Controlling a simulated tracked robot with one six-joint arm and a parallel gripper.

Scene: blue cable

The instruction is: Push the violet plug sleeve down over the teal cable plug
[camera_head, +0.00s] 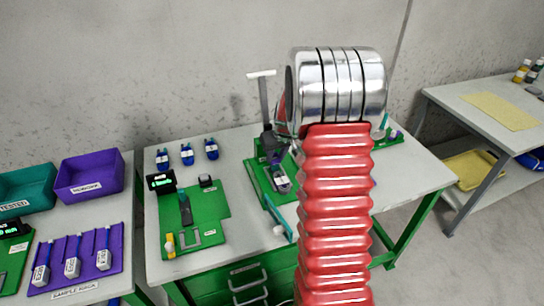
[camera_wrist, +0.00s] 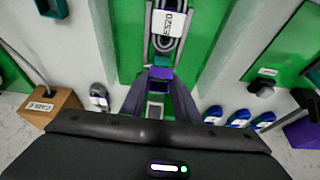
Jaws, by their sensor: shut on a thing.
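In the wrist view my gripper (camera_wrist: 161,92) points down at the green board, its two dark fingers closed on the violet plug sleeve (camera_wrist: 161,73). A grey piece shows between the fingers nearer the camera. The coiled cable (camera_wrist: 159,42) with a white label lies just beyond the fingertips. In the head view the labelled cable (camera_head: 282,181) lies on the middle green board, and my gripper (camera_head: 273,151) is right behind it, partly covered by my arm.
A T-handled lever post (camera_head: 263,100) stands close behind the gripper. A violet bin (camera_head: 90,176) and a violet sample rack (camera_head: 85,257) stand on the left table.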

